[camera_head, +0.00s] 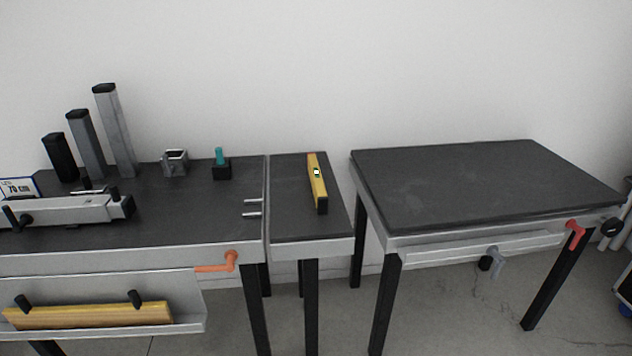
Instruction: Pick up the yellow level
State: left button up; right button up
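The yellow level (316,182) lies on the narrow dark middle table (290,215). Its long side runs from the back edge toward the front, with a pale bubble vial near its middle and a dark near end. Nothing touches it from above. Neither of my grippers shows in the head view.
A workbench (200,215) on the left holds several upright posts (115,135), a clamp-like rail (70,212), a small metal block (175,163) and a teal-topped piece (220,160). An orange handle (230,262) sticks out in front. The right table (480,185) is bare.

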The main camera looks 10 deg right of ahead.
aim_at(321, 199)
jog(key=u, duration=0.5)
jog(key=i+l+u, duration=0.1)
jog(key=u, duration=0.25)
jog(key=l+u, duration=0.4)
jog(key=i+l, duration=0.1)
jog(key=l, duration=0.35)
jog(key=i+l, duration=0.1)
jog(key=l, duration=0.3)
